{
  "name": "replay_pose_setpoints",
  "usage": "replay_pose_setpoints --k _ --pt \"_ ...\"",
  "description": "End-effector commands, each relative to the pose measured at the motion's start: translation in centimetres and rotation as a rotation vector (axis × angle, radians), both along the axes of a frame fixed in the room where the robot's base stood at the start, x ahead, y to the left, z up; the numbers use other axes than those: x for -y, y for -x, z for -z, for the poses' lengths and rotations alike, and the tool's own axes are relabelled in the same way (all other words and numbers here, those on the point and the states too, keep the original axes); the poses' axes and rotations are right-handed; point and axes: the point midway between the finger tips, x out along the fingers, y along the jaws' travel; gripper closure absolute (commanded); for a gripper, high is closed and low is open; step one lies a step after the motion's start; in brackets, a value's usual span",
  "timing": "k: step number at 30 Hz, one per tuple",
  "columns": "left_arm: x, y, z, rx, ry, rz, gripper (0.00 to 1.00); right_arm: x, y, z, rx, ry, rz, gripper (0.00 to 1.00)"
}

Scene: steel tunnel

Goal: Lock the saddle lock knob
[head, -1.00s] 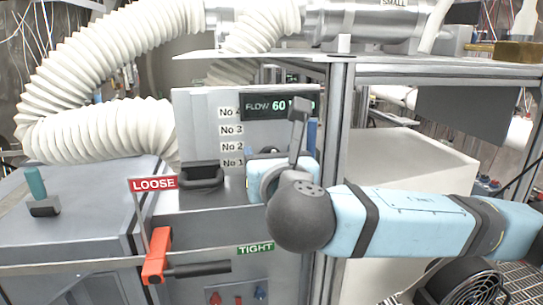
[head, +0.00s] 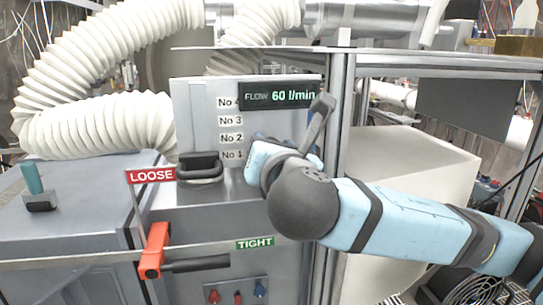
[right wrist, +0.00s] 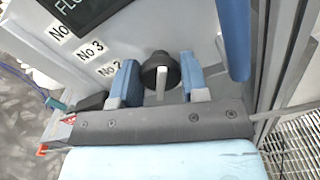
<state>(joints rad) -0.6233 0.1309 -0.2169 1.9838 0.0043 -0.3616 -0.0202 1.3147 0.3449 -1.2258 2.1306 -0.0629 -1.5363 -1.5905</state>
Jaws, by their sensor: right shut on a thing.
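A round black knob (right wrist: 160,72) with a pale pointer bar shows in the right wrist view, against the grey panel. A red lever (head: 154,250) with a black grip is low on the cabinet front, between a LOOSE sign (head: 151,176) and a TIGHT sign (head: 255,244). My left gripper is not in view.
The panel carries labels No 1 to No 4 and a flow display (head: 280,95) reading 60 l/min. A black handle (head: 199,168) stands left of my gripper. A metal post (head: 341,120) is close on the right. White ribbed hoses (head: 95,125) fill the upper left.

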Motion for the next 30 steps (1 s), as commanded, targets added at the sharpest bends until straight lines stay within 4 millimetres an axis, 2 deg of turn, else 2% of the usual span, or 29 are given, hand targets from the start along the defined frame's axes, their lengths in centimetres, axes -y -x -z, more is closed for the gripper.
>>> replay_pose_setpoints --k 9,30 --pt "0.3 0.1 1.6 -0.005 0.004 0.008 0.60 0.1 0.0 0.3 -0.060 -0.298 0.000 0.83" --pt "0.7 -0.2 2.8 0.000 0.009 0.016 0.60 0.3 -0.1 0.4 -0.187 -0.931 0.001 0.83"
